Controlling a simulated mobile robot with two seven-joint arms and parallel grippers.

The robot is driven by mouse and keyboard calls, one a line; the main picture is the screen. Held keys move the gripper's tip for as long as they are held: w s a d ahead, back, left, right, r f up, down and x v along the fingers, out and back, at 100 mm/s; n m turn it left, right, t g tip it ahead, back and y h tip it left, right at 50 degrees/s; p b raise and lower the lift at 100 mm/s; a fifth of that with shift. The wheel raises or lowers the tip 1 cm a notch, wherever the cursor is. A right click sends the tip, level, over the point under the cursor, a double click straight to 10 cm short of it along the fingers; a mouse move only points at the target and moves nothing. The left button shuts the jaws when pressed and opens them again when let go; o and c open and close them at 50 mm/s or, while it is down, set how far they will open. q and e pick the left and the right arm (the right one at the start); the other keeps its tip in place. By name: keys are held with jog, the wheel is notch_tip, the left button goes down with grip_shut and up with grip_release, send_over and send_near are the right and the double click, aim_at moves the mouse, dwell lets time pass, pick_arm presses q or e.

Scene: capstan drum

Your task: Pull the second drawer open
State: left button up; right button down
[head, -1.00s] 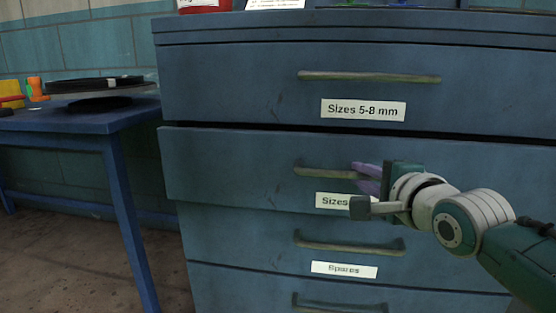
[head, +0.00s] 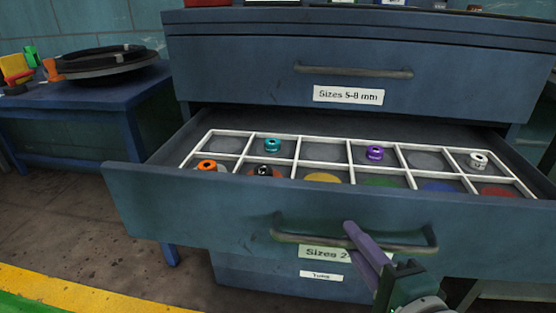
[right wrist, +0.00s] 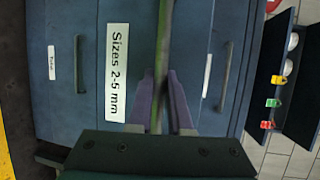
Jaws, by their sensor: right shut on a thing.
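The second drawer (head: 185,212) is a blue drawer pulled well out from the cabinet. Its label (head: 318,253) is partly covered by my gripper in the head view and reads "Sizes 2-5 mm" in the right wrist view (right wrist: 117,75). Its bar handle (head: 300,239) runs across the front. My right gripper (head: 366,243) has its purple fingers shut on the handle, right of its middle. In the right wrist view the fingers (right wrist: 162,100) stand on either side of the handle (right wrist: 164,40). My left gripper is not in view.
A white divider grid (head: 297,150) inside the drawer holds several small rings, among them a teal one (head: 272,145) and a purple one (head: 375,152). The top drawer (head: 240,65) is shut. A blue side table (head: 85,100) carrying a dark disc (head: 108,62) stands at the left.

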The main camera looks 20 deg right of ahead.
jog(key=shift+s+a, duration=0.7)
jog(key=shift+s, duration=0.35)
jog(key=c, duration=0.8)
grip_release()
jog(key=shift+c, duration=0.2)
jog(key=p+v, duration=0.2)
jog(key=v, duration=0.8)
